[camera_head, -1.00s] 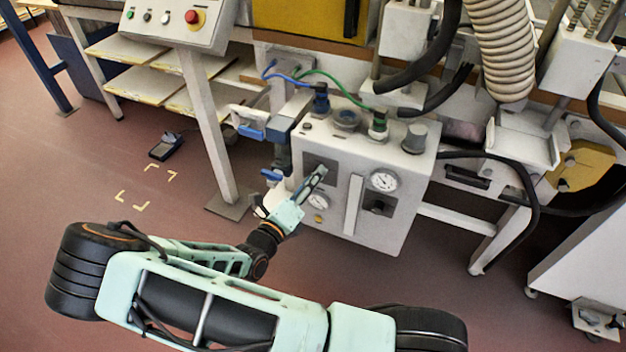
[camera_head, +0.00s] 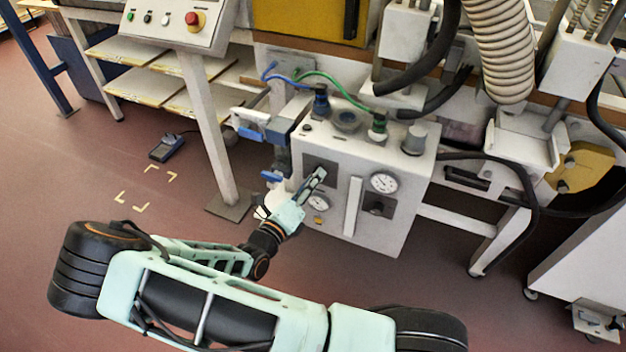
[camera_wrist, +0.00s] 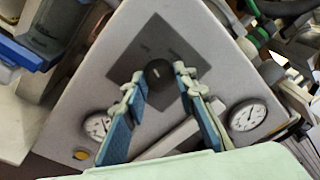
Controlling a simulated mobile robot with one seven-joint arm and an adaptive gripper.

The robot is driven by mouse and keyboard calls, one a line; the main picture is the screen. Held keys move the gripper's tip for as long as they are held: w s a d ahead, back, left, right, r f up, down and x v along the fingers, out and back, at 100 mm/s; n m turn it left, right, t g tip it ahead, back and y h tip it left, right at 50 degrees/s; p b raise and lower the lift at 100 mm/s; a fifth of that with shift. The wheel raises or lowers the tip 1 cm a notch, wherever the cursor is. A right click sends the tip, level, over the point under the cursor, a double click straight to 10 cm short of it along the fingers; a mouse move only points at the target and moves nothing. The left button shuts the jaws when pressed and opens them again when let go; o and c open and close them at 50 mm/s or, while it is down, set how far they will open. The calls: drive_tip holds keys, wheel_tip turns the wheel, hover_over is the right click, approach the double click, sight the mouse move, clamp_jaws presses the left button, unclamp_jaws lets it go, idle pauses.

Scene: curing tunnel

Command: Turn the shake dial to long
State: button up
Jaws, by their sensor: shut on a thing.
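The dial is a round black knob (camera_wrist: 158,74) on a dark grey plate (camera_wrist: 152,45) on the front of a white box (camera_head: 345,235). It shows in the wrist view with a light mark on its face. My gripper (camera_wrist: 160,79) has one finger on each side of the knob and is shut on it. In the head view my gripper (camera_head: 318,178) reaches the plate at the box's upper left and hides the knob. The lettering on the plate is too small to read, so I cannot tell which setting the dial points to.
Two gauges (camera_head: 383,181) (camera_head: 318,202), a white vertical bar (camera_head: 353,205) and a second dark plate with a knob (camera_head: 378,205) sit on the same front. A blue-handled valve (camera_head: 271,176) is close left of my gripper. Hoses run above the box.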

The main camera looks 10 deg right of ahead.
drive_tip(key=shift+r, duration=0.1)
drive_tip(key=m+y+p, duration=0.1)
drive_tip(key=m+p, duration=0.1)
drive_tip(key=m, duration=0.6)
drive_tip(key=m+t+y+p, duration=0.1)
drive_tip(key=m+p, duration=0.1)
drive_tip(key=m, duration=0.7)
drive_tip(key=m+y+p, duration=0.1)
drive_tip(key=m+p, duration=0.1)
drive_tip(key=m, duration=0.6)
drive_tip(key=shift+s+d, duration=0.15)
drive_tip(key=shift+d, duration=0.05)
drive_tip(key=shift+m, duration=0.4)
drive_tip(key=o, duration=1.2)
drive_tip(key=shift+c, duration=0.2)
